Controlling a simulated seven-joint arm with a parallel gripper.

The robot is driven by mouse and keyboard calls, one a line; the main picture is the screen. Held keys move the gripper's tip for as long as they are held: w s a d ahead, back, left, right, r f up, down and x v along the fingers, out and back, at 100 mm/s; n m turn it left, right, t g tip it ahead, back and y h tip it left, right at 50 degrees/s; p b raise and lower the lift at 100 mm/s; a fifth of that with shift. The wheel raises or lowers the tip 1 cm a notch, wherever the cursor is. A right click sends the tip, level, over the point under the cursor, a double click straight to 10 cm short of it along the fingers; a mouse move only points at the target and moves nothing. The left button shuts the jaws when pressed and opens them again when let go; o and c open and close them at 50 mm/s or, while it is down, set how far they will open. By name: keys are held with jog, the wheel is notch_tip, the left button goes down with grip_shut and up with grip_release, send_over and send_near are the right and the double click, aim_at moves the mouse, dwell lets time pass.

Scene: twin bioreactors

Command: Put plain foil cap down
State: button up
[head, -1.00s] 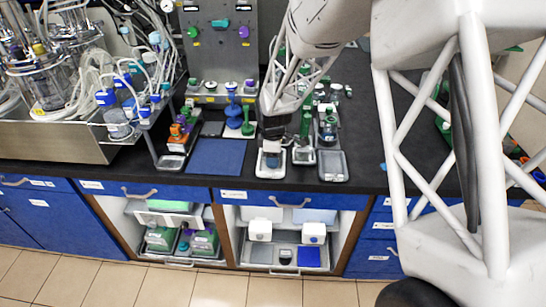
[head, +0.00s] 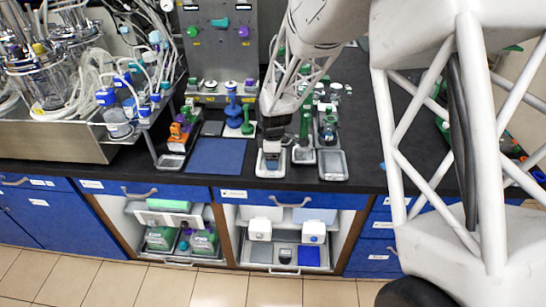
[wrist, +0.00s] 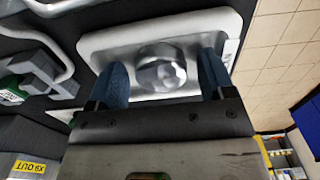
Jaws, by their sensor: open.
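The plain foil cap (wrist: 160,68) is a silvery, crinkled, rounded piece. In the wrist view it sits on a pale grey tray (wrist: 100,42) with a raised rim. My gripper (wrist: 168,80) is open, with one blue fingertip on each side of the cap and visible gaps between them. In the head view my gripper (head: 272,138) is low over the small tray (head: 270,172) at the bench's front edge. The cap's underside is hidden.
Two more small trays stand to the right, the nearer holding a green-topped item (head: 305,125). A blue mat (head: 215,157) lies to the left. A steel panel (head: 222,35) stands behind. The bench front drops to blue drawers (head: 170,190).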

notch_tip(320, 180, up, 12)
dwell(0.7)
jog(key=shift+r, duration=0.1)
dwell(0.5)
jog(key=s+d+r+m+t, duration=0.1)
jog(key=s+d+r+m, duration=0.95)
jog(key=s+d, duration=0.55)
jog(key=s+d+r+m, duration=0.1)
jog(key=s+d+m, duration=0.2)
jog(key=s, duration=0.7)
jog(key=s+d+r+m+t, duration=0.1)
jog(key=s+d+m, duration=0.3)
jog(key=s, duration=0.7)
jog(key=shift+d+r+m+t, duration=0.2)
jog(key=shift+r+m+t, duration=0.1)
jog(key=shift+r+m, duration=0.05)
